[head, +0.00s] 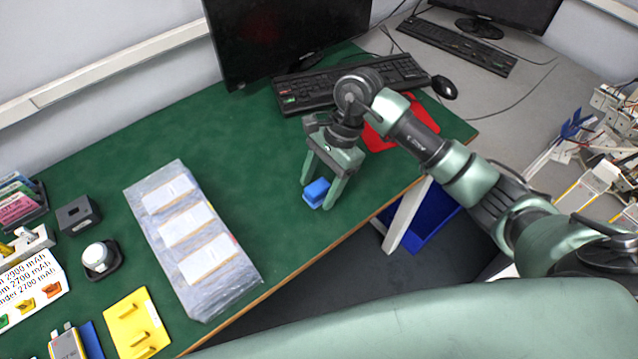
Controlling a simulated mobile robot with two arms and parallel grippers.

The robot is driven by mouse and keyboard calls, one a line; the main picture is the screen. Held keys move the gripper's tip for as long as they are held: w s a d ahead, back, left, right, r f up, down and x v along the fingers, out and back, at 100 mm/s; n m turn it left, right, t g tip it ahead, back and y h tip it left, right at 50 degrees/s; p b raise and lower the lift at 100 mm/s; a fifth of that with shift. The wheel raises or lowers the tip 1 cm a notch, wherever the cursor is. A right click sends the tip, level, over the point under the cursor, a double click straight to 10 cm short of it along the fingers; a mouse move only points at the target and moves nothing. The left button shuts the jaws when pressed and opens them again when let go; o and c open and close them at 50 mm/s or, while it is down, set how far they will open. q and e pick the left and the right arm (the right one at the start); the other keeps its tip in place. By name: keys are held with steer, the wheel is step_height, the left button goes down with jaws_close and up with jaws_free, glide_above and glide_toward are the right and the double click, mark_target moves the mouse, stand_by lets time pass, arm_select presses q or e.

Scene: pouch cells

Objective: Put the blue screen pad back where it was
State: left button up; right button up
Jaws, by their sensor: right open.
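The blue screen pad (316,192) is a small blue block near the front edge of the green table, right of the wrapped pack. My right gripper (317,196) reaches down over it from the right, with a finger on either side of the pad. The fingers are open around it. I cannot tell whether the pad rests on the table or whether a finger touches it. My left gripper is not in view.
A wrapped pack of white-labelled cells (193,243) lies left of the pad. A monitor (282,38), keyboard (349,83) and red mat (424,122) are behind. A yellow block (137,322) and dark holders (78,215) stand at left. Green table between pack and keyboard is clear.

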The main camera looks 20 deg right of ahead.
steer(key=b+v, duration=0.2)
steer(key=v, duration=1)
stand_by(1.2)
